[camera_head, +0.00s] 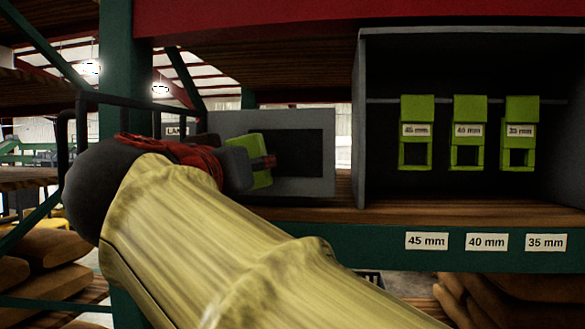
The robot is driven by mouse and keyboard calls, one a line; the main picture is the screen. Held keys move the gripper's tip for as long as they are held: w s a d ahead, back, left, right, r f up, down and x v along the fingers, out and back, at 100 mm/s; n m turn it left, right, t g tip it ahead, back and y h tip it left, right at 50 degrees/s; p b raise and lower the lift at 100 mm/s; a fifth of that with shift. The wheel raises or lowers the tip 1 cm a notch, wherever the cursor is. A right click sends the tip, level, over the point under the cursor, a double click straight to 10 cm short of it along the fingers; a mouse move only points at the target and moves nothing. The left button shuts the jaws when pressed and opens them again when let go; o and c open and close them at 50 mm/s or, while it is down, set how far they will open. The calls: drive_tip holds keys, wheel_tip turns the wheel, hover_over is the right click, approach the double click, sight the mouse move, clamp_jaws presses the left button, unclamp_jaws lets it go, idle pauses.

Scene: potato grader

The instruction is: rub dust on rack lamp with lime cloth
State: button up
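My gripper (262,162), red and dark grey, is in front of the rack at the middle left. A small lime piece, which looks like the lime cloth (262,180), sits at its fingertips, and they appear shut on it. The cloth is in front of a grey panel (318,181) with a dark rectangular face; I cannot tell whether they touch. A partly covered label reading "LAM" (174,131) shows behind my wrist. I cannot make out the rack lamp for certain; my wrist and arm hide much of that area. No dust can be made out.
A grey open-front cabinet (374,120) stands on the wooden shelf (450,213) at right, with lime gauges (415,153) hanging inside. Size labels (486,242) line the green beam below. A green post (116,60) rises at left. Brown sacks (50,247) lie lower down.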

sight(278, 165)
drive_tip(key=shift+w+d, duration=0.1)
drive_tip(key=shift+w, duration=1)
idle(0.6)
drive_tip(key=shift+s+d+b, duration=0.2)
drive_tip(key=shift+d+b, duration=1.15)
drive_tip(key=shift+d, duration=0.65)
drive_tip(key=shift+w, duration=0.1)
drive_tip(key=shift+w+a, duration=0.2)
drive_tip(key=shift+a, duration=1.85)
